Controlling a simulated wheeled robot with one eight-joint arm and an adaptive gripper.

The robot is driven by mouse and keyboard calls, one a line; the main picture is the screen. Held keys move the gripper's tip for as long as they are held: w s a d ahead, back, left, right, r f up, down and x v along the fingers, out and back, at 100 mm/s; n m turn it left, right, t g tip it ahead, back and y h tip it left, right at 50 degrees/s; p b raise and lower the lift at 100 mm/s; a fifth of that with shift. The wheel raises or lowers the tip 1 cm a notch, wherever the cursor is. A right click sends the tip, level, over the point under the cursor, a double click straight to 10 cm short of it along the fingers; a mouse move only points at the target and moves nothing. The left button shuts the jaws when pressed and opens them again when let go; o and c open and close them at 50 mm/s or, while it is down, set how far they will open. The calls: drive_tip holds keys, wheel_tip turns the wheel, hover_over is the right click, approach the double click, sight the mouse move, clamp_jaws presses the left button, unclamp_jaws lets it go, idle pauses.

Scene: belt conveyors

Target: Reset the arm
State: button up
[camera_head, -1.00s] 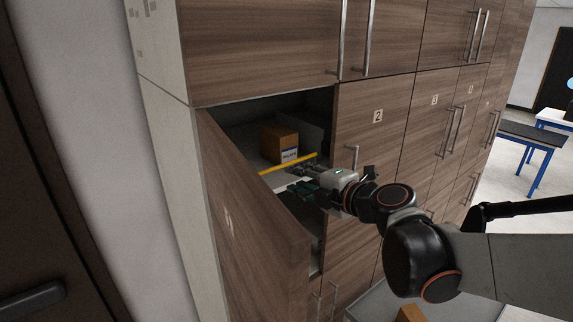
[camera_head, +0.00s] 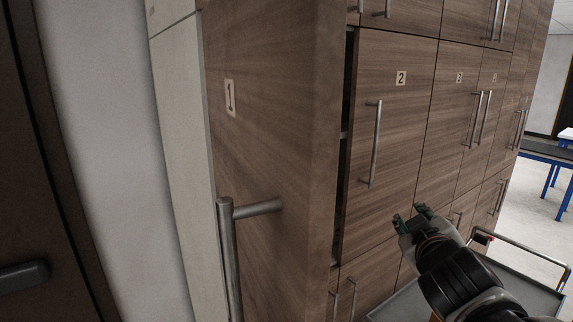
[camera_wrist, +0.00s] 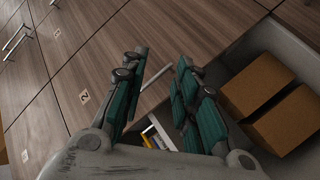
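My gripper (camera_head: 410,216) is outside the cabinet, in front of the lower doors and to the right of the open door. In the wrist view, its two green-padded fingers (camera_wrist: 160,66) stand apart with nothing between them. The cabinet door marked 1 (camera_head: 265,130) stands open toward my camera and hides the compartment behind it. The door marked 2 (camera_head: 400,110) looks closed; it also shows in the wrist view (camera_wrist: 85,97).
A grey cart (camera_head: 525,290) with a raised handle stands below my arm at the right. Blue-legged tables (camera_head: 550,180) stand at the far right.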

drive_tip(key=s+a+f+m+g+y+b, duration=0.1)
drive_tip(key=s+f+b, duration=0.3)
drive_tip(key=f, duration=0.5)
drive_tip(key=s+a+f+m+g+y+b, duration=0.1)
drive_tip(key=s+f+g+b, duration=0.3)
drive_tip(key=f, duration=0.6)
drive_tip(key=s+a+f+m+g+y+b, duration=0.1)
drive_tip(key=s+a+f+m+g+b, duration=0.1)
drive_tip(key=s+f, duration=0.5)
wheel_tip(320, 180, down, 2)
drive_tip(key=a+m+b, duration=0.1)
drive_tip(key=b, duration=0.1)
drive_tip(key=shift+s+a+f+g+b, duration=0.2)
drive_tip(key=shift+s+f+g+b, duration=0.05)
drive_tip(key=shift+s+g+b, duration=0.15)
